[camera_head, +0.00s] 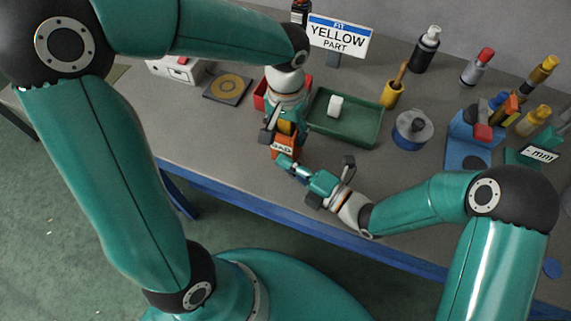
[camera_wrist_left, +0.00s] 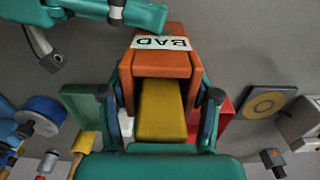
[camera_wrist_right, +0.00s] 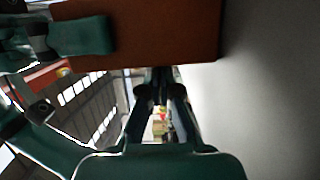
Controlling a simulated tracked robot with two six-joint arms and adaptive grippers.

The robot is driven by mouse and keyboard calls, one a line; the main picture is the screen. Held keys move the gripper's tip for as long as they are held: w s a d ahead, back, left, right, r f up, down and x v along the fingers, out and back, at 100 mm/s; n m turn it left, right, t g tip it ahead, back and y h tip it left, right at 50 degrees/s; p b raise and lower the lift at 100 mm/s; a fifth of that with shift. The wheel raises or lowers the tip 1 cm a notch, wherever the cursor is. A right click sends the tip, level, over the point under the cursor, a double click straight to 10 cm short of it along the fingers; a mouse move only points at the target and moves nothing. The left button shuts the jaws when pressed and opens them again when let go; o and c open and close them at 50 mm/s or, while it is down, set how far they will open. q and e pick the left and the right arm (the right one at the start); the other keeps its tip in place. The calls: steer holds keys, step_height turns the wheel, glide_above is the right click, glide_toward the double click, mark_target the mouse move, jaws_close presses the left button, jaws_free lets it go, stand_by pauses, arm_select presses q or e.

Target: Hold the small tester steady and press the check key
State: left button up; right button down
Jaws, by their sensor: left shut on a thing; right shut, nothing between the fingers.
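The small tester is an orange box (camera_head: 283,153) with a white BAD label, above the bench near its front edge. My left gripper (camera_head: 284,138) is shut on it from above; in the left wrist view the fingers flank the tester (camera_wrist_left: 168,65). A yellow block (camera_wrist_left: 162,110) sits in its opening. My right gripper (camera_head: 290,165) is shut and empty, its tips close to the tester's label end. In the right wrist view the tester (camera_wrist_right: 160,35) lies just beyond the fingers; I cannot tell if they touch. I cannot make out the check key.
A green tray (camera_head: 345,125) holding a white block and a red tray (camera_head: 260,94) stand behind the tester. A sign (camera_head: 340,36) reads FIT YELLOW PART. Bare bench lies left of the tester.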

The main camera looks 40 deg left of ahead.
arm_select(q)
steer(key=shift+s+d+f, duration=0.1)
steer(key=shift+s+f, duration=0.05)
steer(key=shift+s, duration=0.15)
arm_select(e)
steer(key=shift+w, duration=0.25)
steer(key=shift+s+d, duration=0.15)
steer(key=shift+s, duration=0.45)
steer(key=s, duration=0.3)
steer(key=shift+d, duration=0.25)
steer(key=d, duration=1)
steer(key=shift+s+f, duration=0.1)
steer(key=shift+s, duration=0.25)
arm_select(q)
steer(key=shift+w, duration=0.1)
steer(key=o, duration=1.4)
steer(key=shift+w, duration=0.1)
arm_select(e)
steer(key=shift+w, duration=0.1)
